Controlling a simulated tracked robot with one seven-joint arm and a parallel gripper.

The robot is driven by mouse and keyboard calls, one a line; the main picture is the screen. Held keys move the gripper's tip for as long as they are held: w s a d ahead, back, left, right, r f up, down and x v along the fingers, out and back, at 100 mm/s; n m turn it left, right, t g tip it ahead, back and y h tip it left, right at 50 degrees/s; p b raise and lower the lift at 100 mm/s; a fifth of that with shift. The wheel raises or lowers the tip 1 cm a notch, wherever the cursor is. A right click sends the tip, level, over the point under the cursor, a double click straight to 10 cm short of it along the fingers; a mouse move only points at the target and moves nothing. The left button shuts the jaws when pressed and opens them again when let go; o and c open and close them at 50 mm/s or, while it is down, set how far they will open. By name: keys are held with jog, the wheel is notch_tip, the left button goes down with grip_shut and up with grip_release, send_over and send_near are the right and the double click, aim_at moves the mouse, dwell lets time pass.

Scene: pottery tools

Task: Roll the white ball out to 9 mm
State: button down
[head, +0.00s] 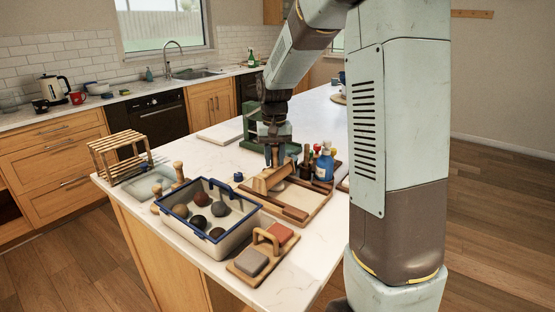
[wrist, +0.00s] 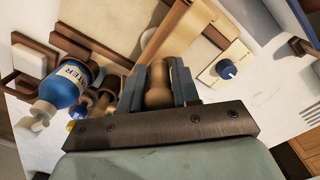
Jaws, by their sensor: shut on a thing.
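My gripper (head: 275,160) is low over the wooden work board (head: 318,202) on the island. In the wrist view its fingers (wrist: 158,88) are shut on a turned wooden handle (wrist: 158,72), which looks like that of a rolling pin. In the head view a pale wooden piece (head: 268,180), apparently the pin, is under the gripper above or on the board; I cannot tell whether it touches. A beige mat (wrist: 108,24) lies on the board. A small panel with a blue knob (wrist: 226,69) is beside the board; the knob also shows in the head view (head: 238,177).
A blue-rimmed bin (head: 232,247) with several dark and brown balls stands in front of the board. A tool holder and blue water bottle (head: 325,164) stand right. A wooden rack (head: 118,155) is left; a tray with sponge-like blocks (head: 252,262) is at the near edge.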

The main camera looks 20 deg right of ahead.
jog(key=shift+w, duration=0.1)
jog(key=shift+w+a+f, duration=0.2)
jog(key=shift+w+a, duration=0.3)
jog(key=shift+w, duration=0.1)
jog(key=shift+s+d, duration=0.1)
jog(key=shift+s, duration=0.05)
jog(key=shift+s+d+f, duration=0.15)
jog(key=shift+s+d, duration=0.25)
jog(key=shift+s, duration=0.25)
